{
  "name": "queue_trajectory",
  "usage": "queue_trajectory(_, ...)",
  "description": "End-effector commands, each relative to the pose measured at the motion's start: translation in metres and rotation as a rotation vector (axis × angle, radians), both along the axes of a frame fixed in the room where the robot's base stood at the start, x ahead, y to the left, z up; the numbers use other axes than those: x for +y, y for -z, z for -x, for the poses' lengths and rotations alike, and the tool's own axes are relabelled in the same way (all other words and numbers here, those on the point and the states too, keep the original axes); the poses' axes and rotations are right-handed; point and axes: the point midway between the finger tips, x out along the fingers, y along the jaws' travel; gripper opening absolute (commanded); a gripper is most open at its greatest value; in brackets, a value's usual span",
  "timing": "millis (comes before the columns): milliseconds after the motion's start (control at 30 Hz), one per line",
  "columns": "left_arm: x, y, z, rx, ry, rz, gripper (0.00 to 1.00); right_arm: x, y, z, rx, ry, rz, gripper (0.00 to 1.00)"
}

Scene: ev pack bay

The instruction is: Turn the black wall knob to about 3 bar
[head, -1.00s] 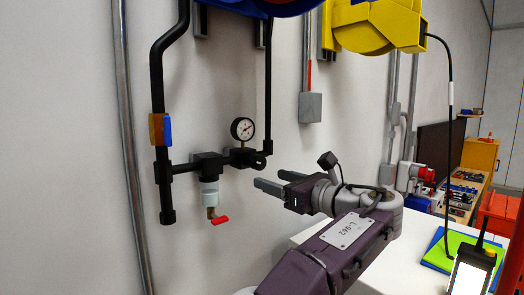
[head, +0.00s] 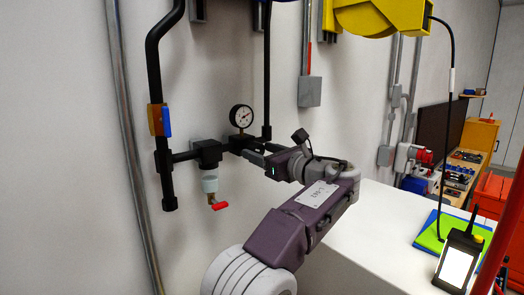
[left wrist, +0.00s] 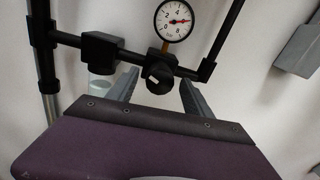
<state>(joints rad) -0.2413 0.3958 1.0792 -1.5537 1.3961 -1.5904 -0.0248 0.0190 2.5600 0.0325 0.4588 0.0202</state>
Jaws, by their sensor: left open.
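The black wall knob (left wrist: 158,76) sits on the front of the black regulator on the wall pipe, with a light mark on its face. Above it is the round white gauge (left wrist: 173,20), also in the head view (head: 241,116). Its red needle points right, to the upper part of the scale; the exact value is hard to read. My left gripper (head: 257,151) is open in front of the regulator. In the left wrist view its two grey fingers stand either side of the knob, apart from it as far as I can see. The gripper largely hides the knob in the head view.
A black pipe (head: 164,185) runs down the wall at left. A filter bowl (head: 209,183) with a red-handled valve (head: 219,206) hangs left of the gripper. A grey wall box (head: 309,91) and a white table (head: 375,235) are to the right.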

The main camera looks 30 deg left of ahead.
Motion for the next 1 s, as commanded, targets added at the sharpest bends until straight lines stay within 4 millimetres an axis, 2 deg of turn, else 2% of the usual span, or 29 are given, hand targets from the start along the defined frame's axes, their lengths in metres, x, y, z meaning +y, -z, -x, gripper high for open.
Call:
queue_trajectory(67,0.000,0.000,0.000,0.000,0.000,0.000,0.59,0.000,0.000,0.000,0.000,0.000,0.000,0.80)
queue_trajectory(200,0.000,0.000,0.000,0.000,0.000,0.000,0.20,0.000,0.000,0.000,0.000,0.000,0.000,0.80)
queue_trajectory(267,0.000,0.000,0.000,0.000,0.000,0.000,0.03,0.000,0.000,0.000,0.000,0.000,0.000,0.80)
queue_trajectory(300,0.000,0.000,0.000,0.000,0.000,0.000,0.00,0.000,0.000,0.000,0.000,0.000,0.000,0.80)
queue_trajectory(667,-0.001,0.001,0.000,-0.069,0.001,0.028,0.00,0.000,0.003,0.000,0.000,0.000,0.000,0.80)
queue_trajectory(1000,-0.001,0.002,0.000,-0.324,0.001,0.133,0.00,0.000,0.013,0.000,0.000,0.000,0.000,0.80)
